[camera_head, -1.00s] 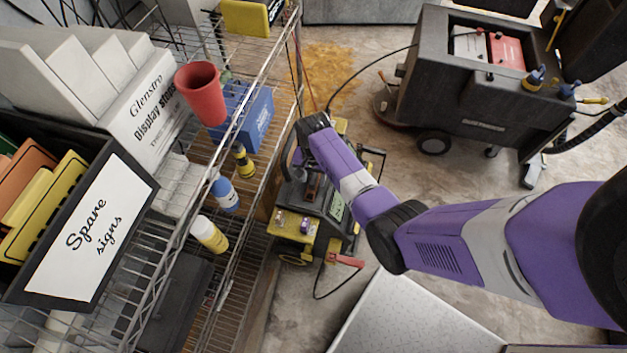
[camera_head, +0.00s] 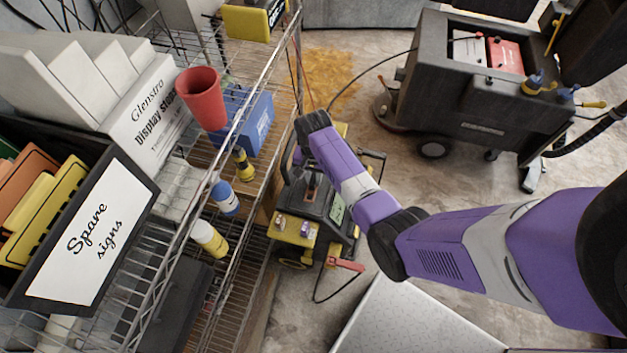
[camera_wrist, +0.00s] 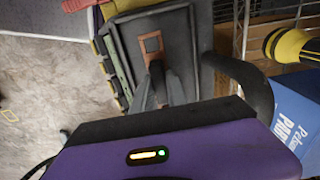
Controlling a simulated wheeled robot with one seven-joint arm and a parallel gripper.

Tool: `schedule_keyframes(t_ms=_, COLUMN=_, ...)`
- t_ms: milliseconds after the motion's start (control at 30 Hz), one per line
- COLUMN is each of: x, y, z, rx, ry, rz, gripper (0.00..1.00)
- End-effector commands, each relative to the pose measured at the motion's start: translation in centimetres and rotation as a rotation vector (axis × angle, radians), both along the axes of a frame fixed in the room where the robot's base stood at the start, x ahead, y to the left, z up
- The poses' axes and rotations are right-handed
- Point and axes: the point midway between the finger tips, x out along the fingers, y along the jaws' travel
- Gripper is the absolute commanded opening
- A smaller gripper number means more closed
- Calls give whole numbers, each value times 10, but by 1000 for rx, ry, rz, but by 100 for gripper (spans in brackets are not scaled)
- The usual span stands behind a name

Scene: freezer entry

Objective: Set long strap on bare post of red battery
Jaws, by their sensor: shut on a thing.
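The red battery (camera_head: 505,57) sits in the open top of a black wheeled machine (camera_head: 460,95) at the upper right, beside a white battery (camera_head: 468,46). Its posts are too small to judge. My gripper (camera_wrist: 160,90) is well left of it, at the black and yellow wheeled unit (camera_head: 325,205) on the floor. In the wrist view my fingers are shut on a dark lever-like piece (camera_wrist: 155,68) in front of a brown slotted plate (camera_wrist: 152,45) on that unit. I cannot make out a long strap.
A wire shelf (camera_head: 225,285) stands left, with a blue box (camera_head: 250,120), a red cup (camera_head: 201,97), bottles and a sign bin (camera_head: 90,225). Small items lie on the unit's yellow ledge. A red clamp (camera_head: 346,264) hangs at its front. Floor is open between the machines.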

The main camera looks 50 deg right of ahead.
Motion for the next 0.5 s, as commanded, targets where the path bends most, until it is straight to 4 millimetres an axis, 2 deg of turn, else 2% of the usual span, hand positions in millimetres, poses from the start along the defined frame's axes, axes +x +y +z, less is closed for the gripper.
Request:
schedule_keyframes(t_ms=300, x=2, y=0, z=89, rx=-3, ry=-6, rz=1, gripper=0)
schedule_keyframes(t_ms=500, x=2, y=-1, z=137, rx=-2, ry=-5, rz=1, gripper=0)
